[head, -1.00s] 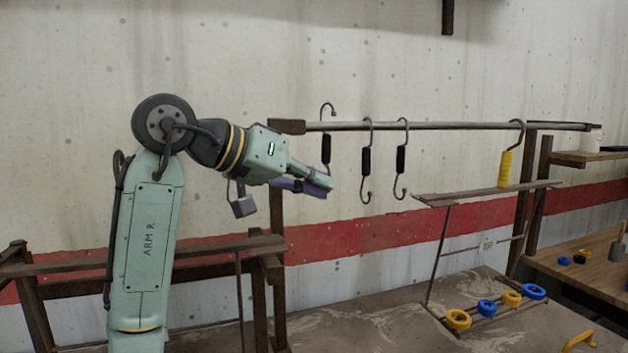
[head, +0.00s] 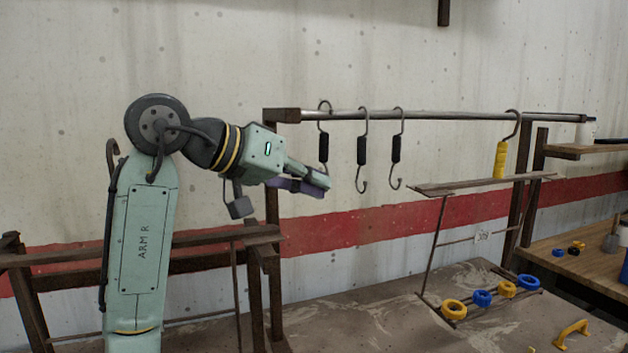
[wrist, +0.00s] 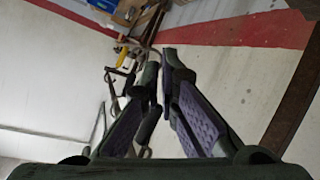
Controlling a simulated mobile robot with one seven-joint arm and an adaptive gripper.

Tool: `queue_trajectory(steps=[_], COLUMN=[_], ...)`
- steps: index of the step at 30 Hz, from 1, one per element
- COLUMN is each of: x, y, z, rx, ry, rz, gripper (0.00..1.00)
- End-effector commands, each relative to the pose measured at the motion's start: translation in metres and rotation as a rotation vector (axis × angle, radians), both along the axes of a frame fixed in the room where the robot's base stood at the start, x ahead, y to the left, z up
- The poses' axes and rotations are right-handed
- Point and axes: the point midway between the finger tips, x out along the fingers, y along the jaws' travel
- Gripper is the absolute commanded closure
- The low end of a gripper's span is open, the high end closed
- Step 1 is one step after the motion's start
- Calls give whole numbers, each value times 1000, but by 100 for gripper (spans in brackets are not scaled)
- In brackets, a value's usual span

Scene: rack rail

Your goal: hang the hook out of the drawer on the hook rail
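A steel hook with a black grip (head: 323,148) stands upright at the left end of the hook rail (head: 430,114). Its top curve rises slightly above the rail; I cannot tell whether it touches it. My gripper (head: 318,186) is at the hook's lower end, below the rail, and appears shut on it. In the wrist view my purple-padded fingers (wrist: 160,72) close together around a dark part of the hook. The hook's bottom end is hidden by the fingers. Two similar black-grip hooks (head: 362,150) (head: 396,148) hang to the right, and a yellow-grip hook (head: 501,158) hangs farther along.
A rail post (head: 273,200) stands just left of my gripper. A narrow shelf (head: 480,185) lies below the rail at right. Yellow and blue rings (head: 481,298) sit on a low rack, with a yellow handle (head: 571,334) nearby. A wooden worktop (head: 580,270) is at far right.

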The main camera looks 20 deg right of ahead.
Motion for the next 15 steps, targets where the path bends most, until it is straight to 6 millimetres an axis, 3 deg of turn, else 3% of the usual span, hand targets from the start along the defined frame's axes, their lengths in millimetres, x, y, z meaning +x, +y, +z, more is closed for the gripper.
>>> queue_trajectory(steps=[12,15], x=[0,0], y=[0,0], z=[0,0], rx=[0,0], ry=[0,0], rz=[0,0], gripper=[73,72])
